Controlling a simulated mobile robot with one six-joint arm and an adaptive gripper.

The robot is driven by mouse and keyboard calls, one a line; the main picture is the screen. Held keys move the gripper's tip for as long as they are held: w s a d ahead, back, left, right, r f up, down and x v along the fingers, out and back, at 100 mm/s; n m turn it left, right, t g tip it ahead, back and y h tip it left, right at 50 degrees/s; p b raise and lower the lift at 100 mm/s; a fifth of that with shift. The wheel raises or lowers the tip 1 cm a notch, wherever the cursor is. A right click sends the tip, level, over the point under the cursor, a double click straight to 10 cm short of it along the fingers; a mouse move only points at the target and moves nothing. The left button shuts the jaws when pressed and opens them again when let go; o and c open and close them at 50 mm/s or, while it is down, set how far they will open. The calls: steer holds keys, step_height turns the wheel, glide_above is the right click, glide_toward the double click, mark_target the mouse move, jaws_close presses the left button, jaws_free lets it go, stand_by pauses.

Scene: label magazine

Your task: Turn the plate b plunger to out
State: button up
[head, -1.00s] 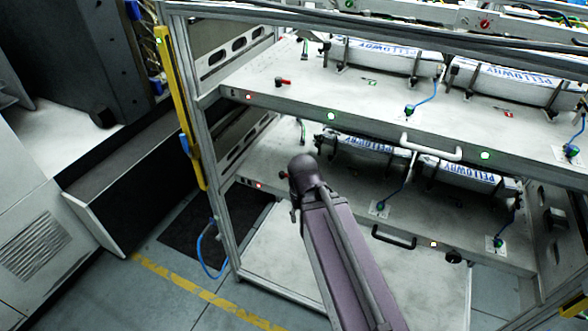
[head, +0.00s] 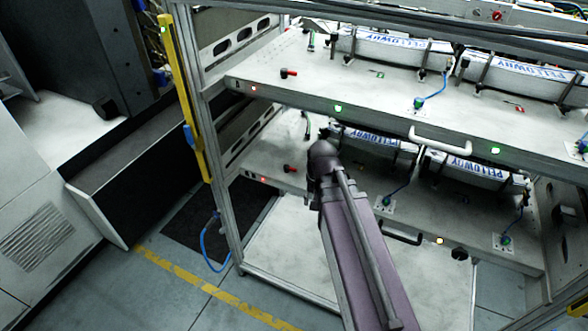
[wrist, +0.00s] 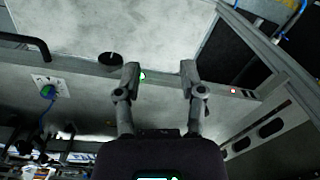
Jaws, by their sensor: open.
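Two pale plates are stacked in the rack, an upper plate (head: 380,105) and a lower plate (head: 300,183); I cannot read which is plate b. A round black knob (head: 459,254), perhaps a plunger, sits on the lower plate's front edge at right. In the wrist view a black round knob (wrist: 110,60) sits on a plate's front edge, left of a green light (wrist: 141,76); its turned position is not clear. My gripper (wrist: 159,78) is open and empty, its fingers either side of that light. In the head view the gripper is hidden by my arm.
Black handle (head: 403,236) and white handle (head: 440,145) stick out from the plate fronts. Red levers (head: 289,72) and labelled packs (head: 395,45) stand on the plates. A yellow post (head: 180,90) marks the rack's left side.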

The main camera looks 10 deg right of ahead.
steer(key=w+d+f+m+y+b, duration=0.1)
steer(key=w+d+m+b, duration=0.1)
steer(key=w+m, duration=0.3)
steer(key=w+d+f+m+t+y+b, duration=0.1)
steer(key=w+d+f+m+b, duration=0.1)
steer(key=w+d+m, duration=0.2)
steer(key=w+d+f+m+t+b, duration=0.1)
steer(key=w+d+f+m+b, duration=0.1)
steer(key=w+m, duration=0.6)
steer(key=shift+d+f+m+y, duration=0.15)
steer(key=shift+d+m, duration=0.25)
steer(key=shift+m, duration=0.5)
steer(key=shift+d+f+m+y, duration=0.1)
steer(key=shift+d+m+y, duration=0.25)
steer(key=shift+m, duration=0.55)
steer(key=shift+w+d+m+t, duration=0.3)
steer(key=shift+w+d+m, duration=0.15)
steer(key=shift+m, duration=0.25)
steer(key=shift+a, duration=0.1)
glide_above(295, 169)
steer(key=s+d, duration=0.1)
steer(key=d, duration=0.1)
steer(key=shift+s, duration=0.2)
steer(key=shift+w+a+f+b, duration=0.35)
steer(key=shift+f+b, duration=0.25)
steer(key=shift+b, duration=0.25)
steer(key=shift+b+x, duration=1.7)
steer(key=shift+x, duration=0.2)
steer(key=shift+a, duration=0.1)
steer(key=shift+r, duration=0.1)
